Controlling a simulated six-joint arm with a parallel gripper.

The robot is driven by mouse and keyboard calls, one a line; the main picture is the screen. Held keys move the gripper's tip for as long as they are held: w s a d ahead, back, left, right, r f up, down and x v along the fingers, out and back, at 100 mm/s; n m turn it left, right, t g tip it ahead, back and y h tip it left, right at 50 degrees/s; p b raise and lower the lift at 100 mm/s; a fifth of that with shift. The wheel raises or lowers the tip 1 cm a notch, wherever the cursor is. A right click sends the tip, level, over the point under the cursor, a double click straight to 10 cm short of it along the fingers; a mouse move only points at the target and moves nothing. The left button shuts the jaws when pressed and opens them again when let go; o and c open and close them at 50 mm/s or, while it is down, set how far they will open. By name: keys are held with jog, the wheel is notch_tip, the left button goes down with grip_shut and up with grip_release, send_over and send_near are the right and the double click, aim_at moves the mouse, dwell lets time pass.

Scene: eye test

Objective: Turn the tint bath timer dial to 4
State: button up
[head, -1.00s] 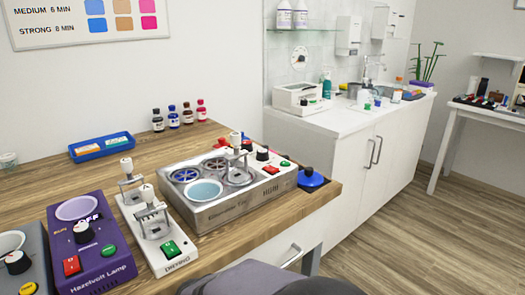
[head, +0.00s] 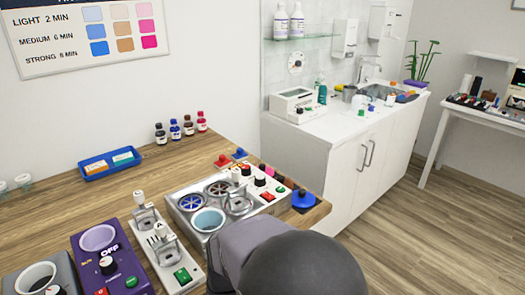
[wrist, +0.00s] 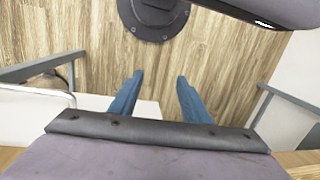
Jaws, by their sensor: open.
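The silver tint bath (head: 186,222) stands on the wooden bench in the head view, with round wells and a pale blue cup in its top. A black dial (head: 260,182) sits on the white panel at its right end; its marks and setting are too small to read. My arm covers the front right part of the bath. My gripper (wrist: 157,97) shows in the wrist view as two blue fingers, spread apart with nothing between them, over the wood floor. The fingers are hidden in the head view, and no dial shows in the wrist view.
A blue lidded pot (head: 304,199) is at the bench's right corner. A blue tray (head: 96,175) and several bottles (head: 174,132) stand behind. The bench's back left is mostly clear.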

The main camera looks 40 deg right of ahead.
jog(key=w+d+r+y+p, duration=0.1)
jog(key=d+r+p, duration=0.1)
jog(key=r+p, duration=0.35)
jog(key=w+d+r+p, duration=0.2)
jog(key=r+p, duration=0.2)
jog(key=r, duration=0.3)
jog(key=w+d+r+t+p, duration=0.1)
jog(key=w+d+r+p, duration=0.1)
jog(key=w+d+r, duration=0.1)
jog(key=w+d+r+n+t+p, duration=0.1)
jog(key=w+d+r, duration=0.3)
jog(key=d, duration=0.4)
jog(key=w+d+r+n+t+p, duration=0.1)
jog(key=w+d+r+p, duration=0.2)
jog(key=w+d+r, duration=0.1)
jog(key=shift+w+d+r+t+h, duration=0.2)
jog(key=shift+d+r+t+h, duration=0.15)
jog(key=shift+d, duration=0.3)
jog(key=n+t+p, duration=0.2)
send_near(260, 177)
jog(key=shift+g, duration=0.35)
jog(key=shift+w+p+x, duration=0.15)
jog(key=shift+p+x, duration=0.5)
jog(key=shift+x, duration=1.4)
jog(key=shift+w+p+x, duration=0.15)
jog(key=shift+p+x, duration=0.5)
jog(key=shift+x, duration=1.35)
jog(key=shift+r, duration=0.1)
jog(key=shift+c, duration=0.6)
jog(key=c, duration=0.9)
